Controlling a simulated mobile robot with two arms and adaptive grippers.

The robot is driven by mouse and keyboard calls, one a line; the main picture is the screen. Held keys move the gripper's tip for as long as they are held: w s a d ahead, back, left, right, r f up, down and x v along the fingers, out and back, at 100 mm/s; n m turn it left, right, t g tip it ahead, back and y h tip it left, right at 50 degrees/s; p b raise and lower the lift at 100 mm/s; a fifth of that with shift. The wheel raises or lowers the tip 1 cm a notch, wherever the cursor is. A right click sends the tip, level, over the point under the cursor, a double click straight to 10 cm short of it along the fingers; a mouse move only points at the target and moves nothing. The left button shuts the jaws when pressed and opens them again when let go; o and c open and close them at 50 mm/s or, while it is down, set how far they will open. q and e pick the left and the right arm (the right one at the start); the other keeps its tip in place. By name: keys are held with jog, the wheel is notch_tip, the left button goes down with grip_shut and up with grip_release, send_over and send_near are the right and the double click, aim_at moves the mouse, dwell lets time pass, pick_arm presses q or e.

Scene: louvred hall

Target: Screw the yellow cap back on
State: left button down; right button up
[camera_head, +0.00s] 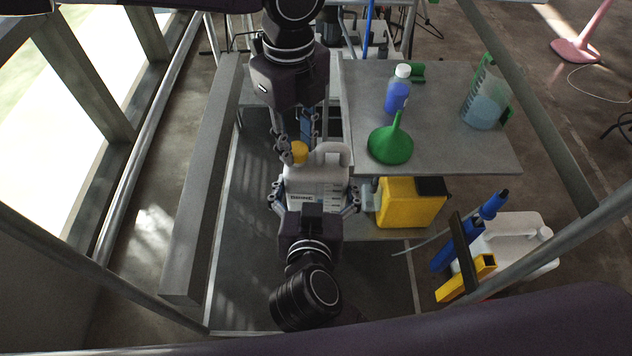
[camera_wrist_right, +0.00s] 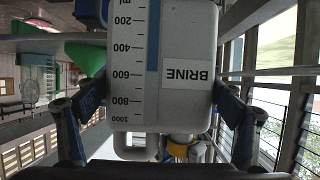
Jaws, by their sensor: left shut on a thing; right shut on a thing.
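A white jug (camera_head: 318,172) with a handle, a graduated scale and a BRINE label stands below my left gripper in the head view. It fills the middle of the right wrist view (camera_wrist_right: 180,60), upside down there. My right gripper (camera_head: 315,193) is shut on the jug's body, one finger on each side. The yellow cap (camera_head: 299,152) is at the jug's top left, by the neck; it also shows in the right wrist view (camera_wrist_right: 180,148). My left gripper (camera_head: 297,147) is shut on the cap from above. I cannot tell whether the cap touches the neck.
A grey upper shelf (camera_head: 440,150) at the right holds a green funnel (camera_head: 390,146), a blue bottle (camera_head: 397,95) and a measuring jug (camera_head: 484,100). A yellow canister (camera_head: 408,203) stands close right of the BRINE jug. A grey beam (camera_head: 205,180) runs along the left.

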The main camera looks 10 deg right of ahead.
pick_arm(q)
jog(key=m, duration=1.2)
jog(key=shift+m, duration=0.4)
jog(key=m, duration=1.2)
jog(key=shift+w, duration=0.1)
jog(key=c, duration=1.5)
grip_release()
jog(key=shift+r, duration=0.1)
notch_tip(320, 180, up, 12)
